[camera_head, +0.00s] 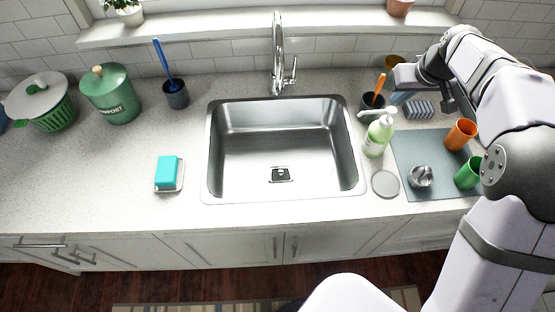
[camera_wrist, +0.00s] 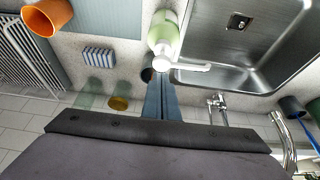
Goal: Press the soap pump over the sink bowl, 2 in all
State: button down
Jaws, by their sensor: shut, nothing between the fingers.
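The soap pump (camera_head: 376,140) is a pale green bottle with a white pump head, upright on the counter just right of the sink. In the wrist view the soap pump (camera_wrist: 165,33) is at the top middle, its white spout pointing right toward the sink. The steel sink bowl (camera_head: 284,135) is empty, with a drain near its front; it also shows at the upper right of the wrist view (camera_wrist: 235,55). My gripper (camera_head: 396,98) is shut and empty, behind the pump head. Its blue-grey fingers (camera_wrist: 161,90) appear close below the pump head; whether they touch it I cannot tell.
A dark cup with an orange-handled brush (camera_head: 372,101) stands behind the pump. A sponge (camera_head: 419,109), an orange cup (camera_head: 460,134), a green cup (camera_head: 468,173) and a grey disc (camera_head: 385,184) are nearby. The faucet (camera_head: 278,55) rises behind the bowl.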

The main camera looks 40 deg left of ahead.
notch_tip(320, 180, up, 5)
jog(key=p, duration=0.4)
jog(key=shift+r, duration=0.15)
dwell(0.4)
jog(key=shift+w+d+f+m, duration=0.1)
jog(key=shift+w+f+m, duration=0.15)
jog(key=shift+m, duration=0.55)
jog(key=s+d+f+m+g+h, duration=0.1)
jog(key=s+d+f+g, duration=0.1)
jog(key=s+d+f, duration=0.5)
jog(key=s+d+f+m+g+h, duration=0.1)
jog(key=s+d+f+h, duration=0.1)
jog(key=s+d+f, duration=0.35)
jog(key=s+d+f+m+g+b, duration=0.1)
jog(key=s+d+f+m+b, duration=0.1)
jog(key=s+d, duration=0.55)
jog(key=s+d+f+m+g+b, duration=0.15)
jog(key=s+d, duration=0.35)
jog(key=s, duration=0.6)
jog(key=shift+w+d+r+m+t+b, duration=0.2)
jog(key=shift+w+d+m+t+b, duration=0.2)
jog(key=shift+d, duration=0.2)
jog(key=shift+w+d+r+m+t+b, duration=0.25)
jog(key=shift+d+t+b, duration=0.15)
jog(key=shift+d, duration=0.25)
jog(key=shift+w+d+r+m+t+b, duration=0.2)
jog(key=shift+w+d+m+t+b, duration=0.15)
jog(key=shift+d+b, duration=0.2)
